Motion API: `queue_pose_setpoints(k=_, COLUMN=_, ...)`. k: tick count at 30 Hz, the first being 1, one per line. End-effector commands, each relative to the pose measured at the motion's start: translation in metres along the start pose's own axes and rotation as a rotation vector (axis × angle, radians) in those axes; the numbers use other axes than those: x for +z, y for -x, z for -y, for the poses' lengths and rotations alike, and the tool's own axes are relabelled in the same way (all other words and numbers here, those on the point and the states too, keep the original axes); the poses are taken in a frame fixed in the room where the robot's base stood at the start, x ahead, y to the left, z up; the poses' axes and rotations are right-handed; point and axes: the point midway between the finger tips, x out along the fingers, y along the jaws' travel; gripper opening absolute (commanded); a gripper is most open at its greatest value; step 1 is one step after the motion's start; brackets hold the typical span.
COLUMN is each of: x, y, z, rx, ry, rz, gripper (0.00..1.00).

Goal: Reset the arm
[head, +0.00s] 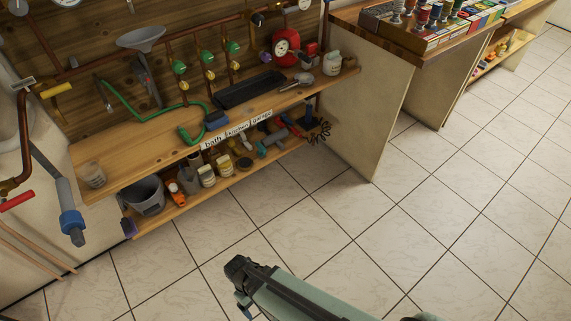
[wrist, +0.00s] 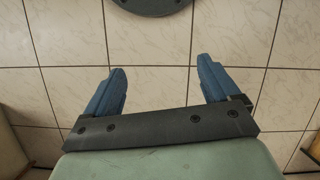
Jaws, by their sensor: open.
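My gripper shows in the wrist view (wrist: 160,85), with two blue fingers spread wide apart and nothing between them. The fingertips are mostly hidden there by the dark wrist part. The gripper is apart from the shelf and everything on it.
A wooden shelf unit (head: 125,165) stands at the left with a black tray (head: 248,90), a green hose (head: 122,104) and a grey bucket (head: 147,196). A counter (head: 345,22) with boxes stands at the upper right. The tiled floor (head: 420,200) between is clear.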

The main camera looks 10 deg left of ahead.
Motion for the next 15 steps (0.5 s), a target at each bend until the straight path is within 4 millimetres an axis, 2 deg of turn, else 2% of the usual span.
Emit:
queue_pose_setpoints(k=1, x=0.007, y=-0.005, z=-0.015, rx=-0.003, ry=-0.031, rz=0.011, gripper=0.89)
queue_pose_setpoints(k=6, x=0.028, y=-0.02, z=-0.052, rx=-0.017, ry=-0.119, rz=0.044, gripper=0.89)
queue_pose_setpoints(k=15, x=0.068, y=-0.047, z=-0.101, rx=-0.077, ry=-0.282, rz=0.1, gripper=0.89)
